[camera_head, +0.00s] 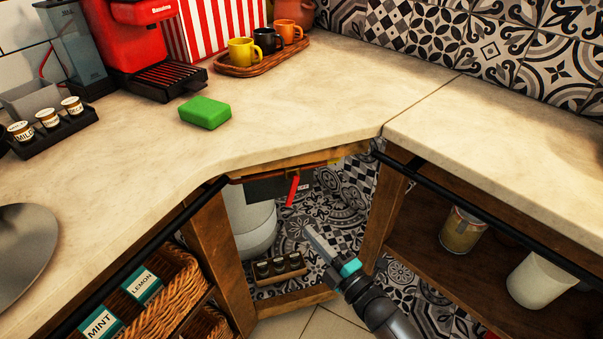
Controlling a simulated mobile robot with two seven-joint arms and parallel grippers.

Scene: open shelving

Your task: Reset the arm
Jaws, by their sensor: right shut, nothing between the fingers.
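My right arm comes in from the bottom, right of the middle, in front of the open corner shelf. Its gripper (309,231) is shut and empty, and it points up and left toward the shelf opening. It is below the countertop edge and appears clear of the shelf things. My left gripper is out of the picture.
A green block (205,112) lies on the countertop (310,95). A red coffee machine (140,40) and a tray (255,67) with three mugs stand behind. A small jar rack (280,268) sits in the corner shelf. A white canister (538,281) and a can (462,231) stand on the right shelf.

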